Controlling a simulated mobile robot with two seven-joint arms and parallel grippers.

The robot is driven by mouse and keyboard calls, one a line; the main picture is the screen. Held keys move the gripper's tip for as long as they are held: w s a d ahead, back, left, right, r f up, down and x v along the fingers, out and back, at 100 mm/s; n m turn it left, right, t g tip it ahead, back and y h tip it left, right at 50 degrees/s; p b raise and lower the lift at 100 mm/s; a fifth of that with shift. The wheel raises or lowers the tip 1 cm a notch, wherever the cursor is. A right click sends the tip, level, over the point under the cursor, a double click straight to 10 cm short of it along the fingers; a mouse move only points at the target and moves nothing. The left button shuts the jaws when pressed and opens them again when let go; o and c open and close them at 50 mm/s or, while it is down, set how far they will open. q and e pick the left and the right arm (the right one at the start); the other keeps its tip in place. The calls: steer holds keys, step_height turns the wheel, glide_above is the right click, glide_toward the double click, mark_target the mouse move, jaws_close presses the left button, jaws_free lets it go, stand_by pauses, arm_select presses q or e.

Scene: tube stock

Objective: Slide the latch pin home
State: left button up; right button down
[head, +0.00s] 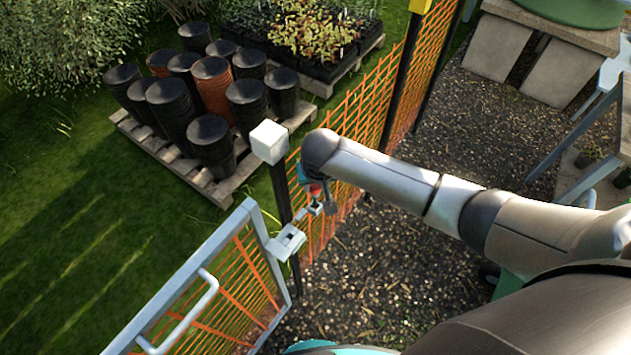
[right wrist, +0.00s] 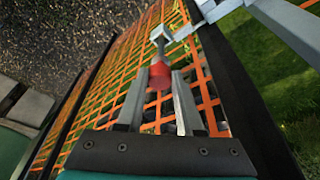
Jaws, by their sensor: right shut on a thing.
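The latch pin's red knob (head: 315,189) shows beside the dark gate post in the head view. It also shows in the right wrist view (right wrist: 159,76), between the fingers. My right gripper (head: 318,196) is shut on this knob; its fingers (right wrist: 160,82) lie on either side of it. A pale metal latch piece (right wrist: 160,37) shows just beyond the knob. The grey gate (head: 262,232) carries a pale latch block (head: 287,242) at its post-side edge. How far the pin reaches into the block cannot be told. My left gripper is not in view.
The dark post (head: 281,190) has a white cap (head: 270,142). Orange mesh fencing (head: 372,100) runs behind my right gripper. A pallet (head: 222,190) of black pots stands on the grass beyond. A gate handle (head: 190,318) is at lower left. Gravel lies on the near side.

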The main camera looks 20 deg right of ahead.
mark_target(316, 197)
steer(key=shift+f+b, duration=0.35)
steer(key=shift+f, duration=0.7)
steer(key=shift+f+b, duration=0.95)
steer(key=shift+f, duration=0.9)
steer(key=shift+c, duration=2.3)
jaws_free()
steer(key=p+v, duration=0.2)
steer(key=v, duration=1.3)
steer(key=shift+r, duration=0.15)
